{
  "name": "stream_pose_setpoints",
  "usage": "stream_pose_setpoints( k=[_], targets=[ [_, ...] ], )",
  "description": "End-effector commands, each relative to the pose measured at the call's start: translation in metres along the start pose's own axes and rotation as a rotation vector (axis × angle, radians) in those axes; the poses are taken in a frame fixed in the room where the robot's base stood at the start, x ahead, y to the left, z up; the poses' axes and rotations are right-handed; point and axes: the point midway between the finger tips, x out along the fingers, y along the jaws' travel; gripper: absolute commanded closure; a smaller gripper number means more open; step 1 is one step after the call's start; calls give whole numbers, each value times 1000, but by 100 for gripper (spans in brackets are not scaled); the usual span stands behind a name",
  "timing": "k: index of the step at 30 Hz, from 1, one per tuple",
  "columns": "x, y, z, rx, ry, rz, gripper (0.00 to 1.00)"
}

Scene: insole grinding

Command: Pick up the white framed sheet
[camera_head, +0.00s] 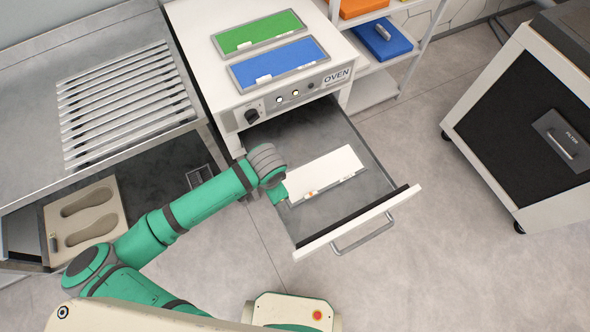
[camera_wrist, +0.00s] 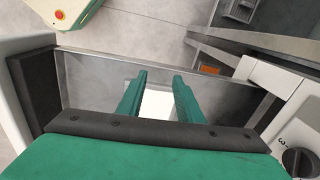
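The white framed sheet (camera_head: 328,170) lies flat in the pulled-out oven drawer (camera_head: 376,172). It has a small handle-like piece on its near long edge. My gripper (camera_head: 281,194) is over the drawer's left part, at the sheet's left end, and hides a little of that end. In the wrist view my gripper (camera_wrist: 159,82) is open, with its two green fingers apart. A part of the white sheet (camera_wrist: 157,104) shows between and below the fingers. I cannot tell whether the fingers touch it.
The oven (camera_head: 218,95) carries a green framed sheet (camera_head: 257,31) and a blue framed sheet (camera_head: 279,63) on top. The drawer's front wall (camera_head: 355,223) and side walls surround the sheet. A tan insole board (camera_head: 90,217) lies at left. A black-sided cabinet (camera_head: 520,130) stands at right.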

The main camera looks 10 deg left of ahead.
Motion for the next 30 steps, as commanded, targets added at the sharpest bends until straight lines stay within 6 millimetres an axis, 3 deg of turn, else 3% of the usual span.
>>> stream_pose_setpoints(
  k=[1,6,13,17,24,30],
  targets=[
    [-12,5,-27,14,9,15,67],
    [-46,24,-77,37,2,67,67],
    [-68,43,-103,62,-12,109,67],
    [-59,47,-106,64,-16,116,67],
    [-25,50,-105,64,-16,114,67],
    [-13,52,-105,65,-15,113,67]
  ],
)
